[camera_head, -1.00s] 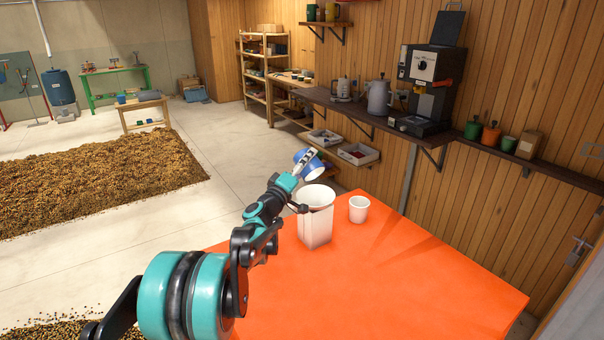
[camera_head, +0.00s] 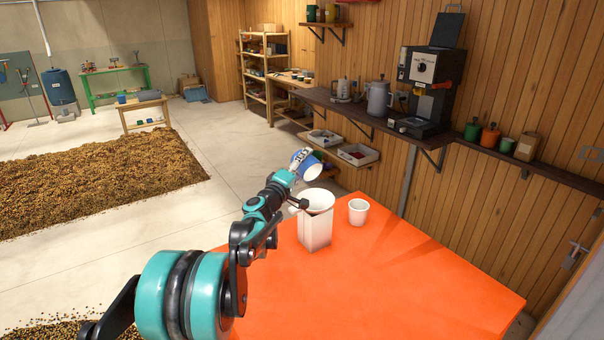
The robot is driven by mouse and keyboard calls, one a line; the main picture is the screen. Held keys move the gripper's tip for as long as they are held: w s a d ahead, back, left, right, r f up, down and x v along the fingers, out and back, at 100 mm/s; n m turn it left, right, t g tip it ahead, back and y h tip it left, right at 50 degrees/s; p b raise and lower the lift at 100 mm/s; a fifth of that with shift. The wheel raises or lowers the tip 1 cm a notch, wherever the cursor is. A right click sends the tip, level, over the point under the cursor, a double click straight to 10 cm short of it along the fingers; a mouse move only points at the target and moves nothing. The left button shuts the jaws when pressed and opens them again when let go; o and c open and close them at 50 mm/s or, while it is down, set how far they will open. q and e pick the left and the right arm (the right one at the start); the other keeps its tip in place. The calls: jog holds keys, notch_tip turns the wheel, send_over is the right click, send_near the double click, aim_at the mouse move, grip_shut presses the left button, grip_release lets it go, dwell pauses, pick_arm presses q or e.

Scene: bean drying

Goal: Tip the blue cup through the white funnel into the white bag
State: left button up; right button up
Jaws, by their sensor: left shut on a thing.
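My left gripper (camera_head: 297,166) is shut on the blue cup. The white funnel (camera_head: 318,200) sits in the top of the white bag (camera_head: 316,232), which stands upright on the orange table (camera_head: 400,280). Whether anything is falling from the cup cannot be told. My right gripper is not in view.
A small white cup (camera_head: 358,211) stands on the table just right of the bag. The table's front and right are clear. A wall shelf (camera_head: 400,128) with a coffee machine (camera_head: 430,85) runs behind. Beans (camera_head: 100,178) lie spread on the floor at left.

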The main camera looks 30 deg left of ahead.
pick_arm(q)
jog(key=shift+f, duration=0.1)
jog(key=shift+a, duration=0.1)
jog(key=shift+w+a+f+n+g+p, duration=0.1)
jog(key=shift+a+n+g+p, duration=0.1)
jog(key=shift+n, duration=0.25)
jog(key=shift+w+a+f+n+g+p, duration=0.1)
jog(key=shift+n+g+p, duration=0.1)
jog(key=shift+n, duration=0.25)
jog(key=shift+a+f+n+g, duration=0.15)
jog(key=shift+f+n+g, duration=0.15)
jog(key=shift+n, duration=0.3)
jog(key=shift+w+a+f+n+g+p, duration=0.2)
jog(key=shift+f+n+g+p, duration=0.15)
jog(key=shift+n, duration=0.25)
jog(key=shift+a+f+n+g, duration=0.25)
jog(key=shift+f+n, duration=0.1)
jog(key=shift+n, duration=0.35)
